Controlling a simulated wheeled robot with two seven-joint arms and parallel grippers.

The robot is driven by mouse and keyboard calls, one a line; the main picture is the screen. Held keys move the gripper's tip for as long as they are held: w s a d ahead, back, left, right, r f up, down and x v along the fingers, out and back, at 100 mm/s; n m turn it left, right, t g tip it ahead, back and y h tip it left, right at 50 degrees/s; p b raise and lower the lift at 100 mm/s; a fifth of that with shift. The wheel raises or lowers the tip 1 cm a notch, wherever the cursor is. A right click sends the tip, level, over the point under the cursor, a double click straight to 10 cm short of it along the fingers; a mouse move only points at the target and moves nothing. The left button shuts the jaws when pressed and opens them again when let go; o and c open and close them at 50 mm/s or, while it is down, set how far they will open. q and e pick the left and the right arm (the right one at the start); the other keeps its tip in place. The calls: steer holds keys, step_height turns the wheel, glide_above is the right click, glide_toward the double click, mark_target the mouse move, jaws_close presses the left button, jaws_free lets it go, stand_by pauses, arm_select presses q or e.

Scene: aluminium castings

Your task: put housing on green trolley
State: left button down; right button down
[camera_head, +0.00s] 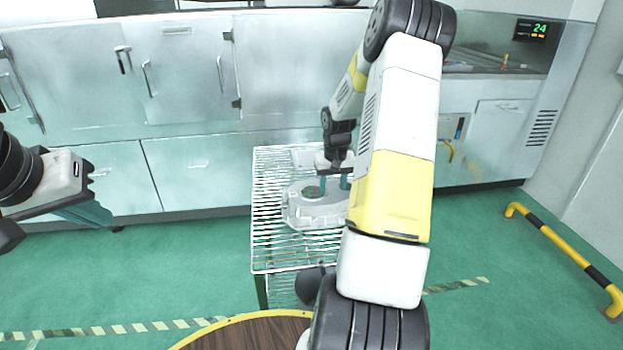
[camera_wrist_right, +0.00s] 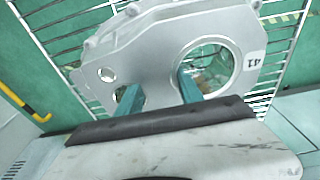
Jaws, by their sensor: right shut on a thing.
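The housing (camera_head: 307,210) is a pale grey aluminium casting with a large round opening. It is over the wire top of the green trolley (camera_head: 275,257); whether it rests on the wires or hangs just above, I cannot tell. My right gripper (camera_head: 333,186) is shut on the housing from above. In the right wrist view the housing (camera_wrist_right: 155,50) shows a "41" label, and the teal fingers of the right gripper (camera_wrist_right: 160,92) straddle the web between its large and small holes. My left gripper (camera_head: 88,213) is at the left edge, away from the trolley; its finger gap is unclear.
A steel cabinet row (camera_head: 190,90) stands behind the trolley. A round wooden table (camera_head: 250,335) with a yellow rim is at the bottom. A yellow and black rail (camera_head: 560,255) stands at the right. My right arm hides the trolley's right part. Green floor is clear on the left.

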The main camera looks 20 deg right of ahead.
mark_target(333, 192)
steer(key=c, duration=0.8)
jaws_free()
steer(key=shift+o, duration=0.2)
step_height(333, 192, up, 12)
steer(key=s, duration=0.2)
steer(key=s+a+r+t, duration=0.1)
steer(key=s+a+r, duration=0.2)
steer(key=a+r, duration=0.4)
steer(key=s+a+r+n+t+y, duration=0.1)
steer(key=s+a+r+t, duration=0.1)
steer(key=s+a, duration=0.5)
steer(key=s+a+r+n+t+y, duration=0.1)
steer(key=s+a+r, duration=0.3)
steer(key=s+a, duration=0.4)
steer(key=s+n, duration=0.1)
steer(key=s, duration=0.4)
steer(key=shift+s+a+r+t+y, duration=0.2)
steer(key=shift+s+r+t+y, duration=0.1)
steer(key=shift+r+t, duration=0.1)
